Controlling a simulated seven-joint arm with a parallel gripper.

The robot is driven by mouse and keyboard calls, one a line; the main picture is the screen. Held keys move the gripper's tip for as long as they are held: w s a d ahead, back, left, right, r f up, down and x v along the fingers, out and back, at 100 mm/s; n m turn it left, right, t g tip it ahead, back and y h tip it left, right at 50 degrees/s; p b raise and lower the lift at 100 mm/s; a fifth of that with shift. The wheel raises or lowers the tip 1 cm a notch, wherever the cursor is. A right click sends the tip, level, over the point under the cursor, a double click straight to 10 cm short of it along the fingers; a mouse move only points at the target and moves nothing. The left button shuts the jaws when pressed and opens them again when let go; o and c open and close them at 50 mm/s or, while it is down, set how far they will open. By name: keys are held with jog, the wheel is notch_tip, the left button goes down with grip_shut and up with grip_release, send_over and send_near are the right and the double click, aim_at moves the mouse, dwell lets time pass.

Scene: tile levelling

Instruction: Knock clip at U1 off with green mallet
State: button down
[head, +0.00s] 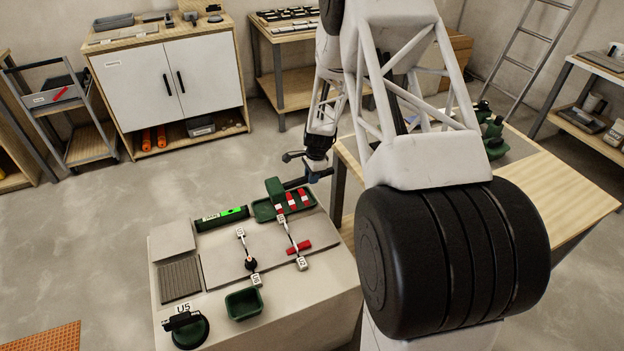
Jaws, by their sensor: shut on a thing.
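The green mallet (274,187) has a block-shaped green head and a dark handle that runs right to my gripper (307,179). My gripper is shut on the handle; the arm partly hides the grasp and the fingers are small here. The mallet head is over or just at the back left of the green tray; I cannot tell its height. A small white tag (241,232), which seems to read U1, stands on the tiles at the front left of the mallet head, apart from it. The clip there is too small to make out clearly.
The green tray (262,217) holds several red wedges. A red wedge (298,247) lies by tag U2 (301,263). A level (222,218) lies at the back left. A green bin (244,304) and a green suction tool (187,331) stand in front.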

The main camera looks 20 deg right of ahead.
jog(key=shift+f, duration=0.15)
jog(key=shift+f, duration=3.85)
jog(key=shift+s, duration=2)
jog(key=shift+r, duration=0.1)
notch_tip(320, 180, up, 8)
jog(key=w, duration=0.2)
jog(key=shift+s, duration=0.1)
